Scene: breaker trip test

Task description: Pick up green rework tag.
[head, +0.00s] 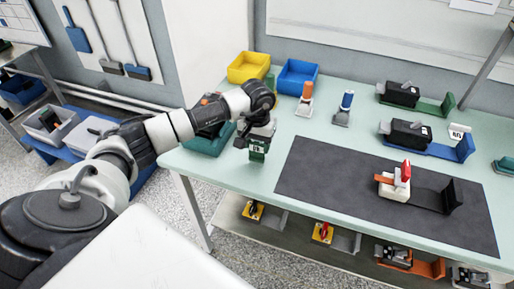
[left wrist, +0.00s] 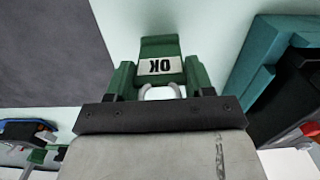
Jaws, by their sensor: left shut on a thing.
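A green tag (head: 257,149) with a small white label hangs from my left gripper (head: 258,136), near the left part of the pale green table (head: 225,171). In the left wrist view the green tag (left wrist: 160,47) shows a white label with the upside-down letters "OK". My left gripper (left wrist: 160,88) is shut on the tag, and a light loop shows between the fingers. Whether the tag touches the table is hard to tell. My right gripper is not in view.
A dark mat (head: 330,190) with a red-and-white switch device (head: 396,184) lies right of the tag. A teal tray (head: 207,145) is close on the left. Yellow (head: 248,67) and blue (head: 297,76) bins stand at the back. Breakers in holders occupy the right side.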

